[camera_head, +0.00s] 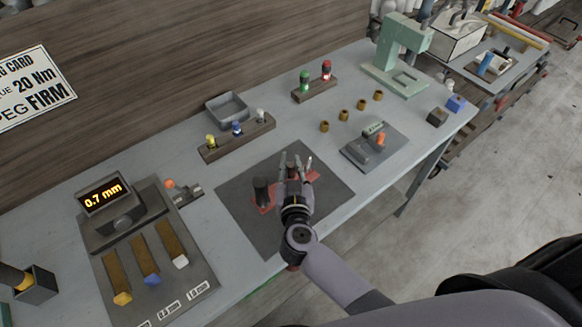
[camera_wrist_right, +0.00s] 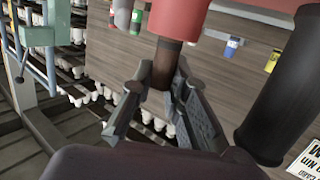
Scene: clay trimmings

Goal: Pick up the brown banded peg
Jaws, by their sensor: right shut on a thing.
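My right gripper (camera_head: 296,163) is over the dark mat (camera_head: 327,186) in the middle of the bench. In the right wrist view its fingers (camera_wrist_right: 168,95) are shut around a short brown peg (camera_wrist_right: 167,58). One end of that peg meets a red part (camera_wrist_right: 180,18), and I cannot tell whether it is seated there or apart. No clear band shows on it. In the head view only a bit of the brown peg (camera_head: 292,171) shows between the fingers. A thicker dark brown post (camera_head: 262,190) stands upright beside it on the red plate (camera_head: 264,208). My left gripper is out of view.
A wooden rack with yellow, blue and white pegs (camera_head: 236,138) and a grey bin (camera_head: 227,108) stand behind the mat. A grey fixture (camera_head: 375,147) is to the right, several brass bushings (camera_head: 343,115) behind it. A gauge (camera_head: 112,208) stands left.

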